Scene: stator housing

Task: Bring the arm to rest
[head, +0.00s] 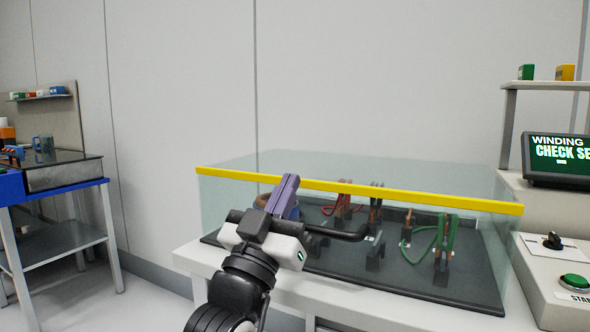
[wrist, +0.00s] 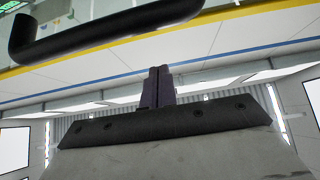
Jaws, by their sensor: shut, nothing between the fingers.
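My gripper (head: 287,188) is in front of the clear case, with its purple fingers together and pointing upward. Nothing shows between the fingers. In the wrist view the gripper (wrist: 156,72) also looks closed and empty, with wall and ceiling panels beyond. My arm comes up from the bottom of the head view. A black bar handle (head: 345,234) shows beside and partly behind the gripper. It also crosses the upper left of the wrist view (wrist: 110,32). I cannot tell how much space lies between handle and gripper.
The clear case has a yellow front edge (head: 400,195) and covers a dark board (head: 460,285) with clips and red and green wires. A screen (head: 560,158) and a green button (head: 574,282) stand at right. A blue-edged bench (head: 60,188) stands at left, with open room between.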

